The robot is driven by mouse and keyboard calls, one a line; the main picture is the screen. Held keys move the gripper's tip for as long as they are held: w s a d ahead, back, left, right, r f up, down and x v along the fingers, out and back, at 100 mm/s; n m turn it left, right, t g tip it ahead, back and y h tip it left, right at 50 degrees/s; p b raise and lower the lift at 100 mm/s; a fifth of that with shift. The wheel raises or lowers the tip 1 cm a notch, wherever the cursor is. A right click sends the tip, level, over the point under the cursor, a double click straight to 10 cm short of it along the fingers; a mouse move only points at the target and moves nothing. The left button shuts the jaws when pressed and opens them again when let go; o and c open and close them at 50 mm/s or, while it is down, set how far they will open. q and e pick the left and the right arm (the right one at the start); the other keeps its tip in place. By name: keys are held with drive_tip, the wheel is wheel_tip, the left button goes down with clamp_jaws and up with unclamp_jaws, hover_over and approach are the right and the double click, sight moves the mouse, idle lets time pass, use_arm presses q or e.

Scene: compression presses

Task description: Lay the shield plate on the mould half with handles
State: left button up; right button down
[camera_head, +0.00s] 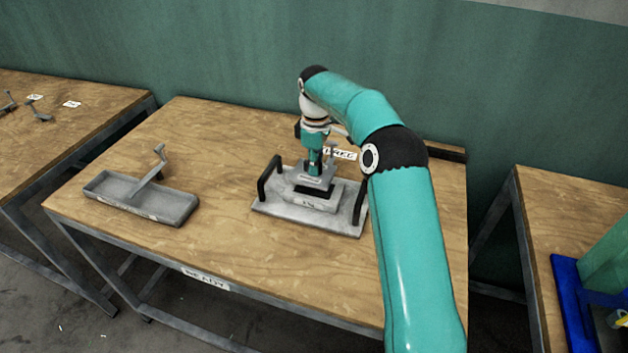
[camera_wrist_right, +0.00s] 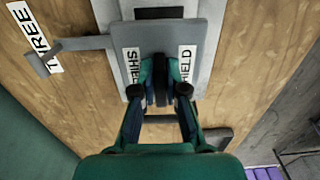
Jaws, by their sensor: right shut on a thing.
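The mould half with handles (camera_head: 341,220) is a grey slab on the middle table, with a black handle at each end and a raised block in the middle. My right gripper (camera_head: 315,172) is over it, pointing down and shut on the grey shield plate (camera_head: 318,181). In the right wrist view the shield plate (camera_wrist_right: 207,45) has a label on each side of my right gripper (camera_wrist_right: 160,92). An arm sticks out from its left side. The plate is over the raised block, with something dark between them. I cannot tell whether it touches. My left gripper is out of view.
A grey tray (camera_head: 172,203) with a lever-like part (camera_head: 150,172) stands on the table's left. A "THREE" label (camera_wrist_right: 33,35) lies behind the mould half. Bare wood lies between tray and mould half. Other tables stand left and right, the right one holding a blue-framed thing (camera_head: 572,300).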

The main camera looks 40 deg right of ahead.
sight(315, 178)
wheel_tip(315, 178, down, 4)
drive_tip(key=shift+f, duration=0.15)
idle(0.3)
drive_tip(key=c, duration=1.2)
unclamp_jaws()
drive_tip(key=shift+f, duration=0.1)
wheel_tip(315, 178, up, 12)
drive_tip(key=shift+r+p, duration=0.1)
drive_tip(key=shift+p, duration=0.6)
